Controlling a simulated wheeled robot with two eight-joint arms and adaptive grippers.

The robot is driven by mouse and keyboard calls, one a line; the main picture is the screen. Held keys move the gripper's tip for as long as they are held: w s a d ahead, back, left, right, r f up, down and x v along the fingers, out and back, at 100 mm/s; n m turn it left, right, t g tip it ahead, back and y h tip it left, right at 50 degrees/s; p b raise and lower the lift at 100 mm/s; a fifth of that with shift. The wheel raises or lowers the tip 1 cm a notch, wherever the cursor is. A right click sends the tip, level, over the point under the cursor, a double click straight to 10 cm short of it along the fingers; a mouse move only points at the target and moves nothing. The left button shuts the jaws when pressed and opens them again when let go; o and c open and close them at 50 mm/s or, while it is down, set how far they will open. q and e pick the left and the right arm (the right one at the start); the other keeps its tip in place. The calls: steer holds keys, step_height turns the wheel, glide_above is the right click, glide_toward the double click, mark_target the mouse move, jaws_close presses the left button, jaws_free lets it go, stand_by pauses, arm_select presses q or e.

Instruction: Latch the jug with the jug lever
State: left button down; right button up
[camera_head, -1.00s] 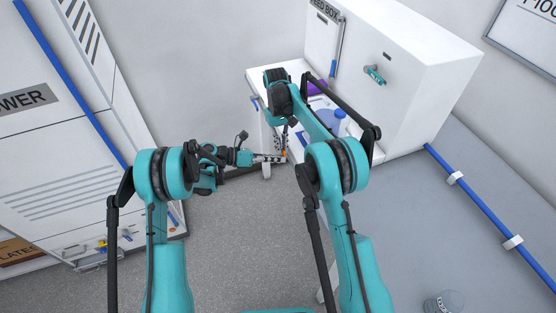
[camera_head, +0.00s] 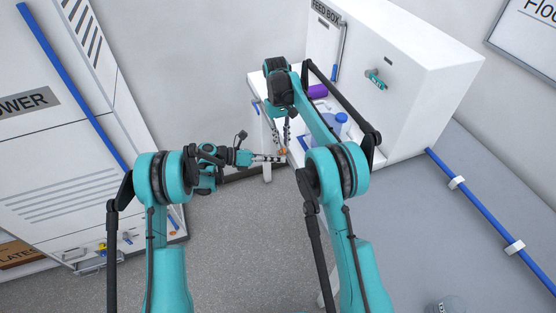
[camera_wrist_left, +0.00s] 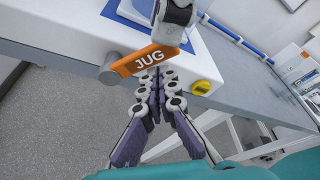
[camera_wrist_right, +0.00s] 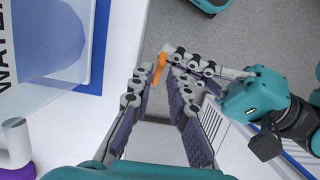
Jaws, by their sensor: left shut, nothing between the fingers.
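The jug lever is an orange bar marked JUG (camera_wrist_left: 150,60) on the front of a white bench; its orange edge also shows in the right wrist view (camera_wrist_right: 158,68). My left gripper (camera_wrist_left: 157,78) is shut and empty, its tips just below the lever; I cannot tell if they touch it. In the head view my left gripper (camera_head: 282,158) is by the bench front. My right gripper (camera_wrist_right: 165,72) is open, pointing down, with the lever's orange edge by its left fingertip. A translucent blue jug (camera_wrist_right: 55,45) stands on the bench, also seen in the head view (camera_head: 341,124).
A yellow button (camera_wrist_left: 200,87) sits right of the lever and a grey knob (camera_wrist_left: 108,76) at its left end. A purple object (camera_head: 318,91) lies on the bench (camera_wrist_left: 60,25) behind the arms. The white feed box (camera_head: 410,75) stands behind. The floor in front is clear.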

steer(key=v, duration=0.3)
steer(key=shift+r, duration=0.1)
arm_select(q)
steer(key=shift+s+d+f, duration=0.1)
arm_select(e)
steer(key=shift+d+r, duration=0.1)
steer(key=shift+r, duration=0.5)
steer(key=s+d+r+m+t, duration=0.1)
steer(key=s+d+r+t, duration=0.1)
steer(key=s+d+r, duration=0.35)
steer(key=s+d+r+m+t, duration=0.1)
steer(key=s+d+r+t, duration=0.1)
steer(key=s+r, duration=0.5)
steer(key=s+d+f+t, duration=0.1)
steer(key=s+f+t, duration=0.1)
steer(key=s, duration=0.5)
steer(key=s+d+f+m+t, duration=0.1)
steer(key=s+d+f, duration=0.1)
steer(key=s+f, duration=0.2)
steer(key=s+d+f+t, duration=0.2)
steer(key=s+f, duration=0.2)
steer(key=s, duration=0.6)
steer(key=shift+d+m+t+y, duration=0.25)
steer(key=shift+m+t+y, duration=0.05)
steer(key=shift+y, duration=0.1)
